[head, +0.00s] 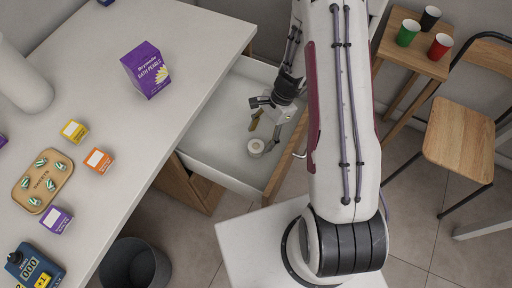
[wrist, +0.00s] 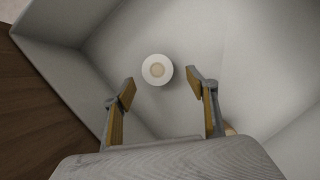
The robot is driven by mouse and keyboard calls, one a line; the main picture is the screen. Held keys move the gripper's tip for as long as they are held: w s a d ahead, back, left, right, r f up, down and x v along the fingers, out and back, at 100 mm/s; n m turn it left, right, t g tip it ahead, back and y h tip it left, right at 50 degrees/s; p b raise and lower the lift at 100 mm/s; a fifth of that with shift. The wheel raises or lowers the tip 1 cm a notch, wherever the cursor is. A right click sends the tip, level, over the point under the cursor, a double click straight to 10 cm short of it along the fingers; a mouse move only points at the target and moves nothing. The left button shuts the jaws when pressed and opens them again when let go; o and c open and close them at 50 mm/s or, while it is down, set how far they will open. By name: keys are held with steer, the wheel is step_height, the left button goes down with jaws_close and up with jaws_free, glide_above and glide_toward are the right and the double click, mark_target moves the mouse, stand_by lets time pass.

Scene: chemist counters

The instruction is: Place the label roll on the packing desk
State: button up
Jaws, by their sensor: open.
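The label roll (head: 256,147) is a small white roll lying in the open white drawer (head: 215,150), near its front. In the wrist view the label roll (wrist: 157,69) shows from above with a tan core, a little beyond my fingertips and between their lines. My gripper (head: 268,117) is inside or just above the drawer, open and empty. In the wrist view my gripper (wrist: 160,90) has its two fingers spread wide, apart from the roll. The packing desk cannot be told for certain; a white counter (head: 160,125) stands on the left.
The counter holds a purple bath pearls box (head: 146,70), small boxes, a wooden sweets tray (head: 60,196) and a labelled device (head: 34,268). A dark bin (head: 134,264) stands below. A stool with cups (head: 412,50) and a chair (head: 460,135) are at right. Drawer walls surround my gripper.

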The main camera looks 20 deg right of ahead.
mark_target(257, 145)
steer(key=shift+x, duration=2.6)
steer(key=shift+s, duration=0.2)
steer(key=c, duration=1.3)
steer(key=shift+c, duration=0.2)
steer(key=shift+r, duration=0.2)
steer(key=shift+r, duration=4.85)
steer(key=shift+f, duration=0.15)
steer(key=shift+f, duration=3.95)
